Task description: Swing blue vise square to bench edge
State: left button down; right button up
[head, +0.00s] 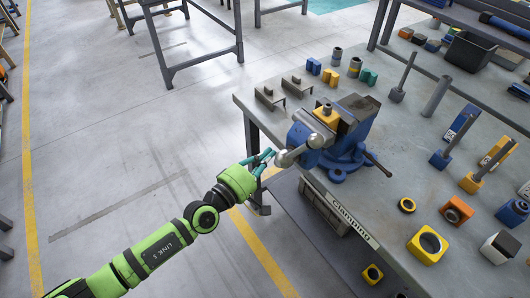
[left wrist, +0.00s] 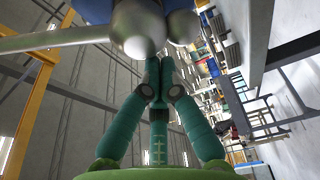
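The blue vise (head: 343,148) stands on a swivel base near the front edge of the grey bench (head: 408,120). Its screw end points left and overhangs that edge; I cannot tell exactly how square it is. A yellow block (head: 327,116) sits at its jaws. A dark lever (head: 378,164) sticks out at the right of its base. My left gripper (head: 268,157) is just left of the vise's silver handle (head: 288,157). In the left wrist view its teal fingertips (left wrist: 160,78) meet just below the handle's round end (left wrist: 138,42), with nothing visible between them. Contact is unclear. My right gripper is out of view.
Small coloured blocks (head: 313,66) and grey brackets (head: 298,87) lie behind the vise. Upright posts (head: 435,97) and several coloured pieces (head: 427,245) occupy the bench's right side. A "Clamping" label (head: 351,221) is on the bench front. The floor left of the bench is clear.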

pick_arm(q)
jog(key=w+a+b, duration=0.3)
jog(key=a+b, duration=0.1)
jog(key=s+a, duration=0.3)
jog(key=s, duration=0.5)
jog(key=shift+s+a+p, duration=0.25)
jog(key=shift+a+p, duration=0.1)
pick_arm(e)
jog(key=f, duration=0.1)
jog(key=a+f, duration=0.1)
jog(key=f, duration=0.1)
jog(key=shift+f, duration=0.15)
pick_arm(q)
jog(key=shift+f, duration=0.15)
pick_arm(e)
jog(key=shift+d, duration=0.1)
